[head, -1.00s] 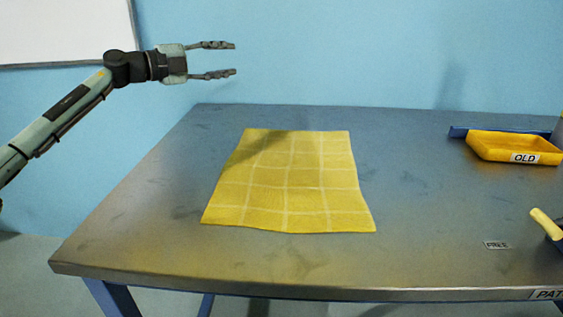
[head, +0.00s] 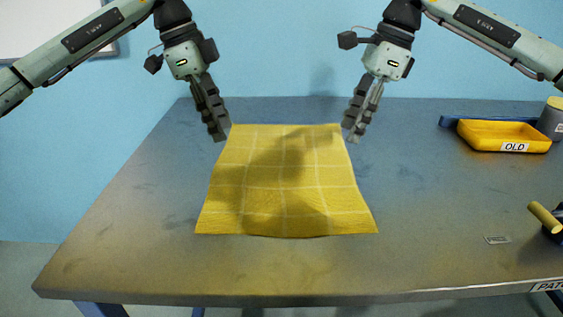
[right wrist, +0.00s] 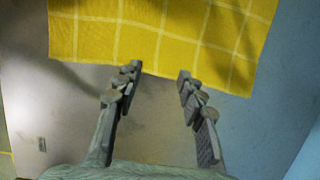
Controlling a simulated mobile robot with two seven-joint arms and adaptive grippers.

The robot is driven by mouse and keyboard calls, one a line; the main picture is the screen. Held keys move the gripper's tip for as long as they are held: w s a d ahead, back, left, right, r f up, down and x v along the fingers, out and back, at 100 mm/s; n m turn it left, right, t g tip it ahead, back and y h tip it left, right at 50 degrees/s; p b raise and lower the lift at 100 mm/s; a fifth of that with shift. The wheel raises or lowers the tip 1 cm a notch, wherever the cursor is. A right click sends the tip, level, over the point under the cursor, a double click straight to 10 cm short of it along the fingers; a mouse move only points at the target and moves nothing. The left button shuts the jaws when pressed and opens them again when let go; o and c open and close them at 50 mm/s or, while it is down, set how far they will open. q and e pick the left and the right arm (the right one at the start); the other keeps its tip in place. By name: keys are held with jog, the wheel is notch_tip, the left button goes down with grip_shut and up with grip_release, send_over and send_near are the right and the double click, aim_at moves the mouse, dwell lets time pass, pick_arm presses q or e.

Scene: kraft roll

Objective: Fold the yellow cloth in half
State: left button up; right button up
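The yellow cloth (head: 285,190) with pale grid lines lies spread flat and unfolded on the table, its near edge slightly wavy. My left gripper (head: 219,136) points down by the cloth's far left corner. Its two fingers overlap in the head view but look apart, with nothing between them. My right gripper (head: 352,138) points down by the far right corner. In the right wrist view my right gripper (right wrist: 160,73) is open and empty, its fingertips close to the edge of the cloth (right wrist: 170,35). I cannot tell whether either gripper touches the cloth.
The grey metal table (head: 130,225) is clear around the cloth.

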aim_at(228, 164)
pick_arm(q)
jog(key=shift+f, duration=3.15)
pick_arm(e)
jog(key=shift+f, duration=3.2)
pick_arm(q)
jog(key=shift+f, duration=0.25)
pick_arm(e)
jog(key=shift+f, duration=0.25)
pick_arm(q)
jog(key=shift+r, duration=0.1)
jog(key=shift+c, duration=0.4)
pick_arm(e)
jog(key=shift+r, duration=0.1)
jog(key=shift+c, duration=0.4)
pick_arm(q)
grip_shut()
pick_arm(e)
jog(key=shift+a, duration=0.1)
grip_shut()
pick_arm(q)
jog(key=shift+f, duration=0.2)
pick_arm(e)
jog(key=shift+s+f, duration=0.1)
jog(key=shift+f, duration=0.1)
